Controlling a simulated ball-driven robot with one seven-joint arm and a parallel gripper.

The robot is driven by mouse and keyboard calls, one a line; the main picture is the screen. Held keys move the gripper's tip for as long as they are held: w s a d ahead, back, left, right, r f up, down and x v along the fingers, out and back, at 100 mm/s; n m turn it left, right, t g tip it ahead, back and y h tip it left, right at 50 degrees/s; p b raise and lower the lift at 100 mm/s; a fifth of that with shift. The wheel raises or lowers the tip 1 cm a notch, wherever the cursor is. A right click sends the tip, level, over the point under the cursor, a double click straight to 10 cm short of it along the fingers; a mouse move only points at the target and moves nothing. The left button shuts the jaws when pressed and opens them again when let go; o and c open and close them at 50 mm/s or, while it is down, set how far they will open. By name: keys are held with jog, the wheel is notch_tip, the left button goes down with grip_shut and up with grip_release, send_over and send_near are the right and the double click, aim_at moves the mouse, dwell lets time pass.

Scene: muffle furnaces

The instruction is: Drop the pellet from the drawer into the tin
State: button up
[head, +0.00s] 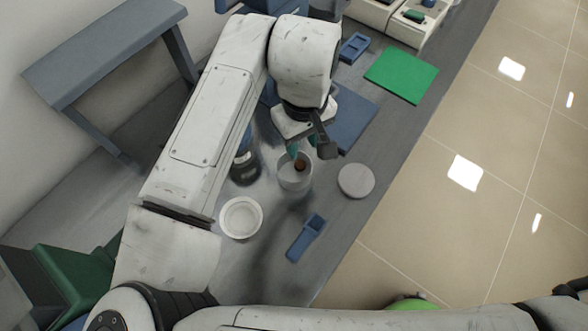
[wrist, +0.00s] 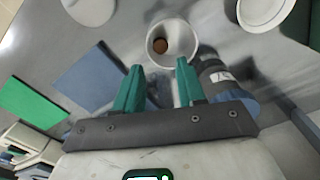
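The tin (head: 293,184) is a pale, open round cup on the grey bench, and it also shows in the wrist view (wrist: 191,36). A brown pellet (head: 300,164) shows inside the tin's opening; it is in the wrist view too (wrist: 160,46), clear of my fingers. I cannot tell whether it rests on the bottom. My gripper (head: 304,149) is above the tin's far side. In the wrist view its green fingertips (wrist: 158,66) are apart with nothing between them. A white unit with an open drawer (head: 408,22) stands at the top right.
A round grey disc (head: 356,180) lies right of the tin. A white dish (head: 240,218) and a blue scoop (head: 306,239) are nearer. A dark bottle (head: 245,166) stands left of the tin. Blue (head: 350,117) and green (head: 401,76) mats lie beyond.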

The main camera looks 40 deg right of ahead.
jog(key=shift+o, duration=1.3)
notch_tip(320, 180, up, 11)
jog(key=shift+f, duration=0.1)
